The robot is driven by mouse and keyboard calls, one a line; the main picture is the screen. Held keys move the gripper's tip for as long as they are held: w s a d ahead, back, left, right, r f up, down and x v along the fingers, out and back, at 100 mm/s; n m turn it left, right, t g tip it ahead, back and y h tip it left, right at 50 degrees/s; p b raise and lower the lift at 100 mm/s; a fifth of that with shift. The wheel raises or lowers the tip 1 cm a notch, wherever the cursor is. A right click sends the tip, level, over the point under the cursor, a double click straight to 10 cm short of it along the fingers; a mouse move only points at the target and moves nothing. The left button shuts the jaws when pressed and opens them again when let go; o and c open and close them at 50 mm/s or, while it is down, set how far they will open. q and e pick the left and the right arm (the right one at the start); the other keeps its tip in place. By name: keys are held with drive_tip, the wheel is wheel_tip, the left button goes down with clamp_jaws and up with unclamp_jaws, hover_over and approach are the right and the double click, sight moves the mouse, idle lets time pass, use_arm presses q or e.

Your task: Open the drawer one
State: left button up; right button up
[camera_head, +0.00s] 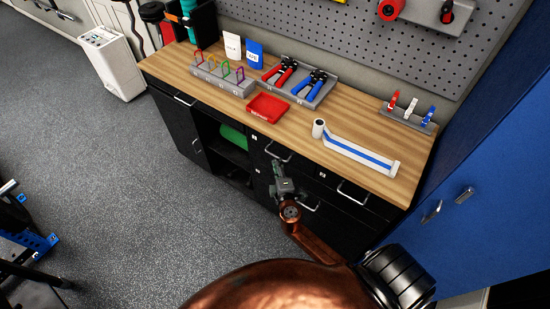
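A black workbench with a wooden top (350,128) has drawers in its front. One upper drawer handle (278,152) is at the middle of the front. Another upper drawer handle (352,194) is farther right, and a lower drawer handle (308,205) shows beside my gripper. Small white labels sit on the front, but their numbers are too small to read, so I cannot tell which is drawer one. The drawers look closed. My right gripper (281,178) is in front of the drawers, just below the middle upper handle; its finger opening is unclear. My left gripper is out of view.
On the bench are a red tray (267,107), red pliers (280,74), blue pliers (311,86) and a white-and-blue tool (355,153). A blue cabinet (480,200) stands at the right. An open shelf holds a green item (233,136).

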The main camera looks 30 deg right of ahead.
drive_tip(key=shift+v, duration=2.7)
drive_tip(key=v, duration=1.2)
